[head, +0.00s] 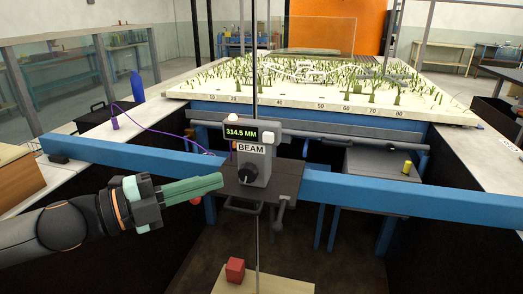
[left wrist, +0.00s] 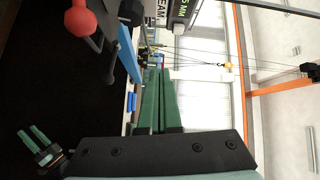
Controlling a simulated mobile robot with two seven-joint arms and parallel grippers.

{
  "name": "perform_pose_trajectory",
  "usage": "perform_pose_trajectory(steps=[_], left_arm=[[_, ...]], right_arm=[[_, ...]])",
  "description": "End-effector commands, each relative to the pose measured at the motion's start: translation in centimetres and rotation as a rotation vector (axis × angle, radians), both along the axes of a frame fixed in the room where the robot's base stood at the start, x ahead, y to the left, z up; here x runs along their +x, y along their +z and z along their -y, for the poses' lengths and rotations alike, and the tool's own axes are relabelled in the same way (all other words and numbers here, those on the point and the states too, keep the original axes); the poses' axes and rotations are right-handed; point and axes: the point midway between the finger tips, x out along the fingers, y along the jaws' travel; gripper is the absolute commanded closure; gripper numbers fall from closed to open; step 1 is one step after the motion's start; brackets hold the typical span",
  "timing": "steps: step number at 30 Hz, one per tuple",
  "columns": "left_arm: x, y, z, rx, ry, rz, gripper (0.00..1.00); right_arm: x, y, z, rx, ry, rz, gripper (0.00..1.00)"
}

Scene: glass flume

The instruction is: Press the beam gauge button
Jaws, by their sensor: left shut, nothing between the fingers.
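The beam gauge (head: 262,150) is a grey box labelled BEAM on the blue beam, with a lit 314.5 MM display (head: 241,133) and a black knob (head: 249,173). A pale, rounded button-like piece (head: 268,138) sits right of the display. Another pale piece (head: 232,118) sits on the upper left. My left gripper (head: 222,181) is shut and empty, left of the gauge with its tips apart from it. In the left wrist view its green fingers (left wrist: 158,72) point toward the partly cropped gauge (left wrist: 178,12). My right gripper (left wrist: 36,137) shows small there; its opening is unclear.
The blue beam (head: 385,195) spans the view. A red cube (head: 235,269) rests on a pale board below. A yellow cylinder (head: 407,167) stands on a grey stand at right. The model bed (head: 430,112) lies behind, and a blue bottle (head: 137,86) stands at left.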

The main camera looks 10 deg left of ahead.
Motion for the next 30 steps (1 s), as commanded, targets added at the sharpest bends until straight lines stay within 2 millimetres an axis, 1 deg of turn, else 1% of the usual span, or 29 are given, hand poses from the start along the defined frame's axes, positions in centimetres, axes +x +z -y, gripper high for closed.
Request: perform_pose_trajectory(steps=[1, 3, 9, 23, 26, 30], left_arm=[[-0.5, 0.7, -0.6, 0.035, 0.004, 0.034, 1.00], [-1.0, 1.6, -1.2, 0.067, 0.006, 0.068, 1.00], [-2.0, 3.1, -2.1, 0.115, 0.014, 0.119, 1.00], [-2.0, 3.3, -2.1, 0.119, 0.014, 0.123, 1.00], [-1.7, 3.5, -1.8, 0.117, 0.014, 0.122, 1.00], [-1.0, 3.8, -0.9, 0.114, 0.011, 0.121, 1.00]], right_arm=[[0.1, -0.4, 0.0, 0.000, 0.001, 0.002, 0.50], [0.1, -0.6, -0.1, 0.001, 0.002, 0.002, 0.50], [0.1, -0.8, -0.2, 0.003, 0.003, 0.003, 0.50], [0.0, -0.5, -0.2, 0.004, 0.005, 0.002, 0.50], [0.0, 0.1, -0.2, 0.002, 0.004, 0.004, 0.50], [-0.2, 1.4, 0.3, -0.004, -0.004, 0.010, 0.50]])
